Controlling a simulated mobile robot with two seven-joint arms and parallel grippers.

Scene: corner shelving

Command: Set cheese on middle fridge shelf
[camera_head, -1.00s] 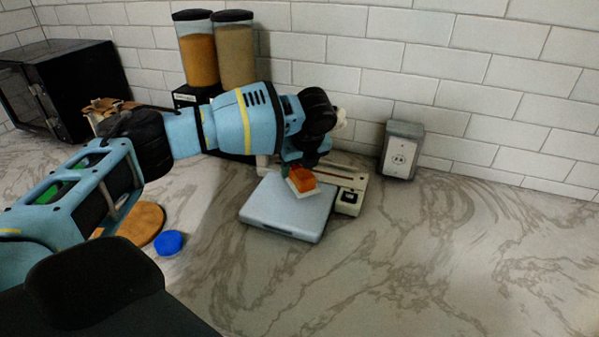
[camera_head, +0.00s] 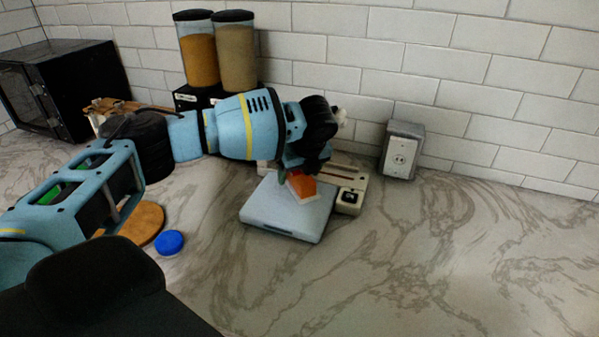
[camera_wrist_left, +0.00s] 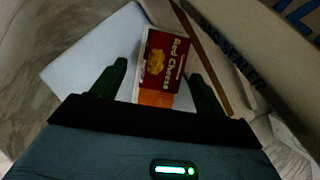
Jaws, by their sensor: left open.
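The cheese is a small orange and dark-red packet (camera_head: 302,187) with a pale edge, on or just above a light grey-blue flat slab on the counter. In the left wrist view the packet (camera_wrist_left: 161,66) reads "Red Cheese" and lies between my fingers. My left gripper (camera_head: 296,172) reaches down over the packet from the left and partly hides it. In the left wrist view its dark fingers (camera_wrist_left: 159,72) stand apart, one on each side of the packet, with gaps visible. No fridge or fridge shelf shows. My right gripper is out of view.
A grey outlet box (camera_head: 401,150) stands to the right. Two dispensers (camera_head: 237,55) and a black microwave (camera_head: 60,88) stand at the back. A blue cap (camera_head: 169,242) lies left. The right counter is clear.

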